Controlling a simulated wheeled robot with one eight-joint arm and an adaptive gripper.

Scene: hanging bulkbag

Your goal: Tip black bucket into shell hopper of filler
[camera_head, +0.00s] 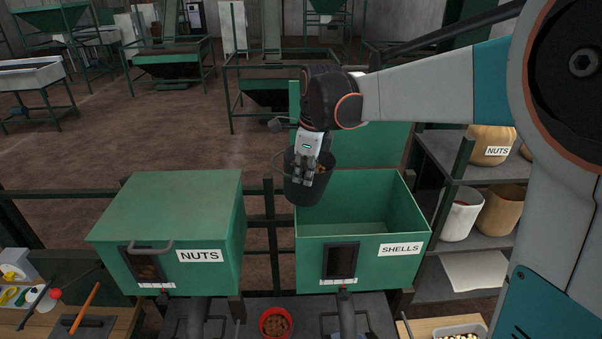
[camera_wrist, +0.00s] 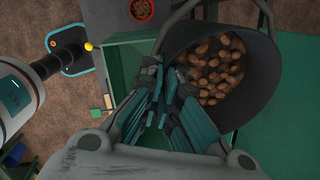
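The black bucket (camera_head: 303,190) hangs from my gripper (camera_head: 308,172) over the back left part of the shell hopper. It looks close to upright, with a slight tilt. In the wrist view the bucket (camera_wrist: 250,104) holds several brown pieces (camera_wrist: 212,70), and my gripper's fingers (camera_wrist: 165,105) are closed at its rim. The bucket's bail handle sticks out to the left in the head view. The shell hopper (camera_head: 372,268) is a green open-topped box labelled SHELLS with a small dark window in front. The part of its inside that shows looks empty; its back left corner is hidden by the bucket.
A closed green NUTS hopper (camera_head: 165,215) stands to the left. A red bowl of brown pieces (camera_head: 275,324) is below, between the spouts. Shelves (camera_head: 480,242) with sacks and containers stand right. A green panel (camera_head: 375,145) rises behind the shell hopper.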

